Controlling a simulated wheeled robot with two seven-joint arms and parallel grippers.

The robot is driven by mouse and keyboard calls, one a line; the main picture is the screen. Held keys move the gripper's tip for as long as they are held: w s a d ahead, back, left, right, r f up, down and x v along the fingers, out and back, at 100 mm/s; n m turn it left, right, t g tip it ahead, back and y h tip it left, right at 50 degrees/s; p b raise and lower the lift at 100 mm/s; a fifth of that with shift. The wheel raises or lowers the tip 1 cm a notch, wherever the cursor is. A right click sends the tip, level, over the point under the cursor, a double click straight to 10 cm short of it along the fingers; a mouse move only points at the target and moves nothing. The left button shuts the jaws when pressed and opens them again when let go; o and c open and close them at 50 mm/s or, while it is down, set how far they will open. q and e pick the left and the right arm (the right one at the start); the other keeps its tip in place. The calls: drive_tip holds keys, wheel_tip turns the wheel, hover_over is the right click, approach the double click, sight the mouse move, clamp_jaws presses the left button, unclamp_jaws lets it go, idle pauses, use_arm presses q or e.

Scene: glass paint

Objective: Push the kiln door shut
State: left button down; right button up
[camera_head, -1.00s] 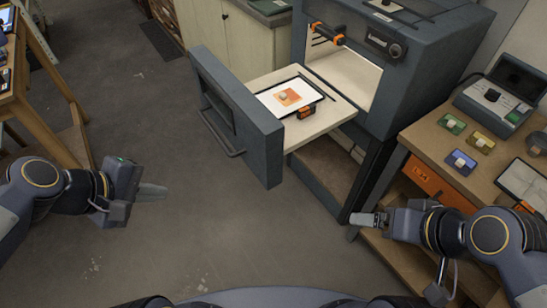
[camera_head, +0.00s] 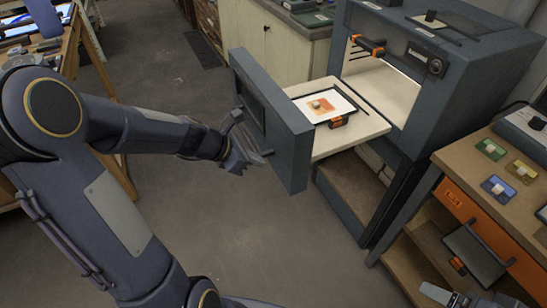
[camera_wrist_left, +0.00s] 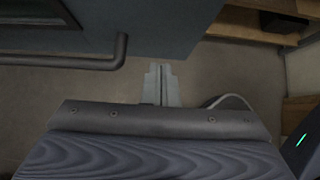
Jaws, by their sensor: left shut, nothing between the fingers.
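The kiln (camera_head: 465,75) is a dark blue-grey box at the right of the head view, its lit mouth open. Its door (camera_head: 285,135) stands well out from the mouth, on the front of a pulled-out pale shelf (camera_head: 372,124). A dark-framed tray (camera_head: 350,101) with an orange and white picture lies on that shelf. My left gripper (camera_head: 240,162) is shut and empty, close to the door's outer face by its bar handle. The left wrist view shows the closed fingers (camera_wrist_left: 161,84) beside the handle (camera_wrist_left: 110,62); contact is unclear. My right gripper (camera_head: 435,293) is at the bottom right, partly cut off.
A wooden bench (camera_head: 505,200) with small coloured glass tiles (camera_head: 497,188) and an orange drawer front stands right of the kiln. A pale cabinet (camera_head: 262,45) is behind the door. Another wooden table is at the left. The floor (camera_head: 270,235) before the door is clear.

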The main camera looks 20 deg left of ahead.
sight(282, 159)
use_arm(q)
drive_tip(key=shift+w+d+f+p, duration=0.25)
drive_tip(key=shift+w+d+f, duration=0.05)
drive_tip(key=shift+w+d, duration=0.65)
drive_tip(key=shift+w+d+f+p, duration=0.3)
drive_tip(key=shift+w+d, duration=0.45)
drive_tip(key=shift+w, duration=0.25)
drive_tip(key=shift+w+d, duration=0.1)
